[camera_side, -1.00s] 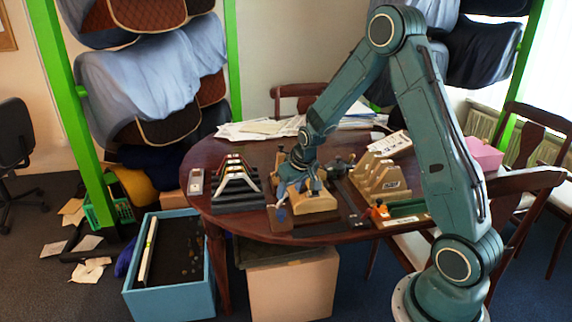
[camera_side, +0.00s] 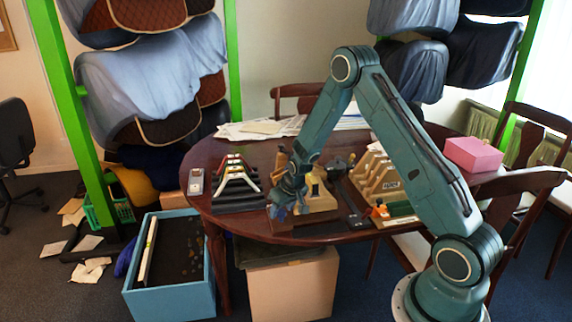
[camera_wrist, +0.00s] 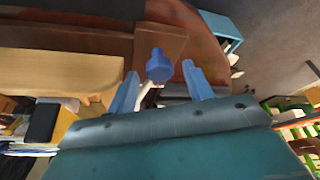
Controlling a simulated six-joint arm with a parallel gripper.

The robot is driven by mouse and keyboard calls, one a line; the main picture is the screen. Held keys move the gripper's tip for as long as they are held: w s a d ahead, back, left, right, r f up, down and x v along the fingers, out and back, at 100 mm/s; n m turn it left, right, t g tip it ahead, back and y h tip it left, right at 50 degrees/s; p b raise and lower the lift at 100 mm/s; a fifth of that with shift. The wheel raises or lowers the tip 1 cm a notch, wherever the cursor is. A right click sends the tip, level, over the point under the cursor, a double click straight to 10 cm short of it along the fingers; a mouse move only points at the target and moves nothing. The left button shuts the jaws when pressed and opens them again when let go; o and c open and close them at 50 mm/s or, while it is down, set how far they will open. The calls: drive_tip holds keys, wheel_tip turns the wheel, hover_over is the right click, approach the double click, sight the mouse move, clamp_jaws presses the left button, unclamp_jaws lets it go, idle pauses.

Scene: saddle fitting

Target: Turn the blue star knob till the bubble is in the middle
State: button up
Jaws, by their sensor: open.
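The blue star knob (camera_wrist: 159,66) shows in the wrist view on the end of a pale rod, between my gripper's two blue fingers. My gripper (camera_wrist: 161,70) is open, with a finger on each side of the knob and a visible gap to both. In the side view my gripper (camera_side: 278,212) is low at the front left of a pale wooden block (camera_side: 320,204) and covers the knob. The wooden block also fills the left of the wrist view (camera_wrist: 60,70). I cannot make out the bubble in either view.
A rack of colored saddle-shaped gauges (camera_side: 238,185) stands left of my gripper. Wooden stepped forms (camera_side: 376,178) and a dark clamp bar (camera_side: 348,208) stand to the right. A pink box (camera_side: 473,154) is at the table's right. A blue bin (camera_side: 170,265) sits on the floor.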

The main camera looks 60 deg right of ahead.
drive_tip(key=shift+w+f, duration=0.1)
drive_tip(key=shift+f, duration=0.1)
drive_tip(key=shift+c, duration=0.4)
drive_tip(key=c, duration=0.9)
drive_tip(key=shift+o, duration=0.2)
drive_tip(key=shift+a+m+g+h, duration=0.1)
drive_tip(key=shift+m+g+h, duration=0.25)
drive_tip(key=shift+m, duration=0.85)
drive_tip(key=shift+m+g+h, duration=0.15)
drive_tip(key=shift+m+h, duration=0.3)
drive_tip(key=shift+m, duration=0.75)
